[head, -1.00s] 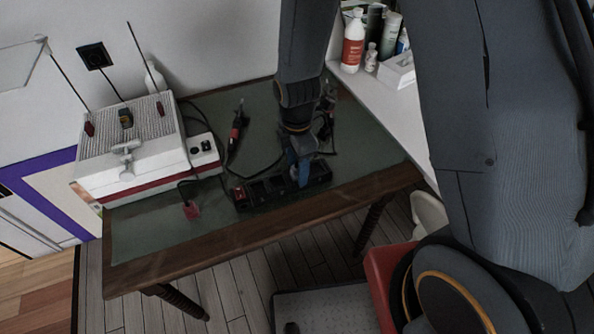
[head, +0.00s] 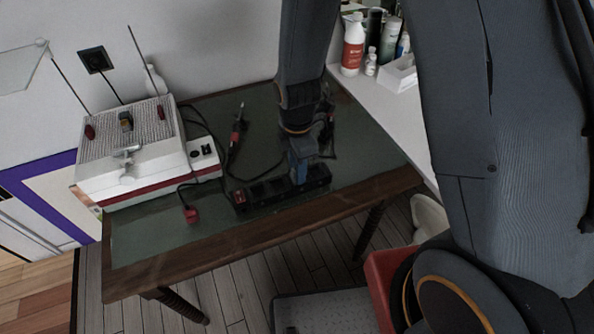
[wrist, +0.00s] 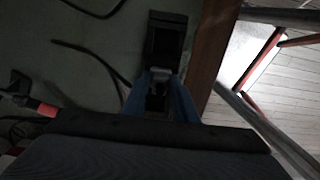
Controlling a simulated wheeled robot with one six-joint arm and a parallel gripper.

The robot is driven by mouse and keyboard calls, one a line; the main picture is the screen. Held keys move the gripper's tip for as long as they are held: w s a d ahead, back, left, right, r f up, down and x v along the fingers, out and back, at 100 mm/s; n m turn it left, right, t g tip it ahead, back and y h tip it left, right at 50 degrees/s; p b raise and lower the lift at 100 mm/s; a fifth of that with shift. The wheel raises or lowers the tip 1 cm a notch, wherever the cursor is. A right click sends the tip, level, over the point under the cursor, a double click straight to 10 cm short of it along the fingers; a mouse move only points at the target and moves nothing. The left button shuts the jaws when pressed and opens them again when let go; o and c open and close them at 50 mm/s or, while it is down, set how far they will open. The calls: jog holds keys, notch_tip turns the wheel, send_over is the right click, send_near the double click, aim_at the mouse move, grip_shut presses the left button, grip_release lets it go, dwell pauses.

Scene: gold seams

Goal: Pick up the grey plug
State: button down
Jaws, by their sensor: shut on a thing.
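My gripper (head: 303,174) reaches down to the right part of a black power strip (head: 265,191) on the table. In the wrist view, the blue fingers of my gripper (wrist: 163,84) are closed around a small grey plug (wrist: 162,86), which sits between their tips. The power strip (wrist: 165,38) shows just beyond the fingertips there. The plug is dark and partly hidden by the fingers, and I cannot tell whether it is still seated in the strip. In the head view my gripper hides it.
A red plug (head: 191,215) on a black cord lies left of the strip. A white and red machine (head: 135,160) stands on the table's left. Black cables and a red-handled tool (head: 236,138) lie behind the strip. The table's wooden front edge (head: 240,235) is near.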

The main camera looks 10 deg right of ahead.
notch_tip(320, 180, up, 9)
jog(key=shift+b, duration=0.8)
jog(key=shift+r+p, duration=2.15)
jog(key=shift+r, duration=0.55)
